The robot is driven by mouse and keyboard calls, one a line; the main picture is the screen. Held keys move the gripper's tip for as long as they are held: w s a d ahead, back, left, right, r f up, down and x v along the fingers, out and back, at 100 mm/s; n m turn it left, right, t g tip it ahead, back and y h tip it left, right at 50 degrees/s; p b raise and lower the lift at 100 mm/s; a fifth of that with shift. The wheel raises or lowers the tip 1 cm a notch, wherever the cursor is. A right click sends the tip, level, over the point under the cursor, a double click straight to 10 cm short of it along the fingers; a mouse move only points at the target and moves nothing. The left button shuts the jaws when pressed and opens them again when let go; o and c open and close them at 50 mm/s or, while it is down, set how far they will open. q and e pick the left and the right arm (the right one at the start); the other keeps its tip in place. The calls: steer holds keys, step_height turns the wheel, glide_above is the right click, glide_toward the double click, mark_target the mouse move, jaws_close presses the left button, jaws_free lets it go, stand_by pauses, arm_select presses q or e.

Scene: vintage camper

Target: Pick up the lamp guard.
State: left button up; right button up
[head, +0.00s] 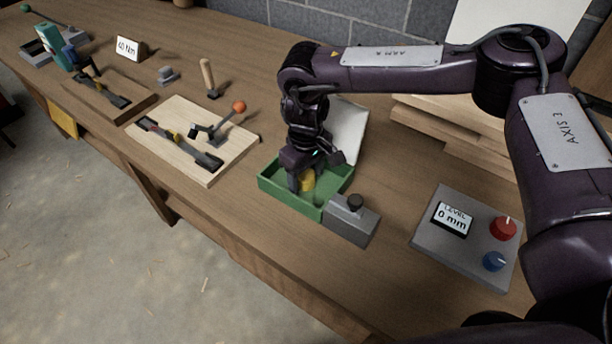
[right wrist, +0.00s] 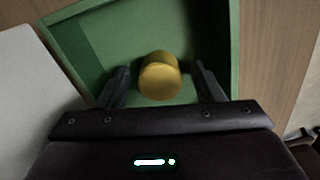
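A short yellow cylinder (head: 308,181), the only thing in view that could be the lamp guard, stands in the green tray (head: 288,200). In the right wrist view the yellow cylinder (right wrist: 160,76) shows its round top between my two dark fingers. My right gripper (right wrist: 160,70) is open, with a gap on each side of the cylinder, and neither finger visibly touches it. In the head view my right gripper (head: 306,183) points down into the tray and partly hides the cylinder. My left gripper is not in view.
A grey block with a black knob (head: 350,219) stands against the tray's right front. A grey control box (head: 467,238) reads "0 mm". A pale board with a ball-topped lever (head: 194,139) lies left.

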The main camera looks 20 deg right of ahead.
steer(key=c, duration=0.8)
steer(key=shift+r, duration=0.1)
steer(key=shift+c, duration=0.2)
